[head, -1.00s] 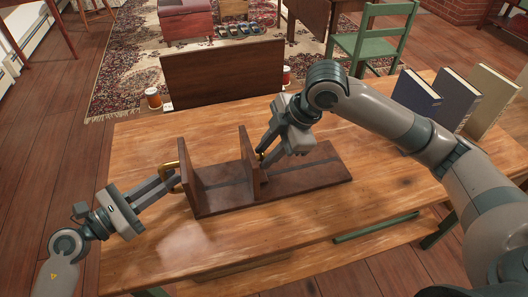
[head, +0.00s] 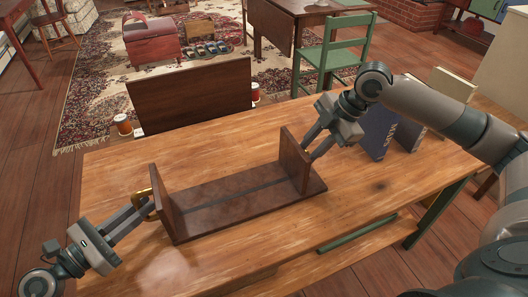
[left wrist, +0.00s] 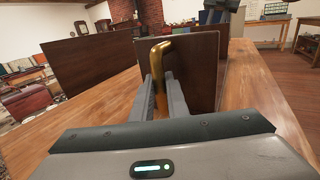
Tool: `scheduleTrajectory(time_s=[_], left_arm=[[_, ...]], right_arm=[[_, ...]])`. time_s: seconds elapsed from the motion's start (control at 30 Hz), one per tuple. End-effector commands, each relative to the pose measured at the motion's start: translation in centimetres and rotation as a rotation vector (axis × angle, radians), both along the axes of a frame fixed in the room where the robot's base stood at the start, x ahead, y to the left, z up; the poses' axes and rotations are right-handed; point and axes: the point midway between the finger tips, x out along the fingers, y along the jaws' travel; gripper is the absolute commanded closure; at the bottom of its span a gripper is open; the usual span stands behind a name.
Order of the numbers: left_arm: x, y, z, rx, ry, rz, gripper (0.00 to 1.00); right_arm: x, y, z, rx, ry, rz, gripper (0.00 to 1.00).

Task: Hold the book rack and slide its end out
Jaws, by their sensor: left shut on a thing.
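The dark wooden book rack (head: 232,196) lies on the table, its base showing a dark lengthwise groove. Its left end panel (head: 168,204) stands upright with a brass handle (left wrist: 163,52) on its outer face. My left gripper (head: 146,207) is shut on that handle; its fingers also show in the left wrist view (left wrist: 158,88). The sliding end (head: 294,160) stands upright near the base's right edge, with a wide empty gap between the two ends. My right gripper (head: 311,150) is at the sliding end's outer face, closed at its handle, which is mostly hidden.
Blue books (head: 378,131) and a cream book (head: 452,88) stand at the table's right back, beyond my right arm. A dark wooden board (head: 190,92) rises behind the table's far edge. The table top (head: 345,222) in front of the rack is clear.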

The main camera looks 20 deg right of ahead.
Motion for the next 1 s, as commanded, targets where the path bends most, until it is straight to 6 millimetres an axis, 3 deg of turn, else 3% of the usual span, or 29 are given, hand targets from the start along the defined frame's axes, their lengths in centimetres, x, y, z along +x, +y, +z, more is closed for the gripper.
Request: scheduleTrajectory(time_s=[0.37,0.4,0.47,0.8,1.0], left_arm=[[0.1,0.1,0.0,0.000,-0.001,0.003,1.00],[0.1,0.1,0.0,0.000,-0.001,0.003,1.00],[0.1,0.1,0.0,0.000,-0.001,0.003,1.00],[0.1,0.1,0.0,0.000,-0.001,0.002,1.00],[0.1,0.1,0.0,0.000,-0.001,0.002,1.00]], right_arm=[[0.0,-0.4,0.0,-0.002,-0.001,0.000,1.00],[0.0,-0.4,0.0,-0.001,-0.001,0.000,0.65],[0.0,-0.3,0.0,-0.001,-0.001,0.000,0.56],[0.0,-0.3,0.1,0.000,-0.001,0.001,0.56],[-0.3,-0.9,1.2,-0.001,-0.001,-0.001,0.56]])
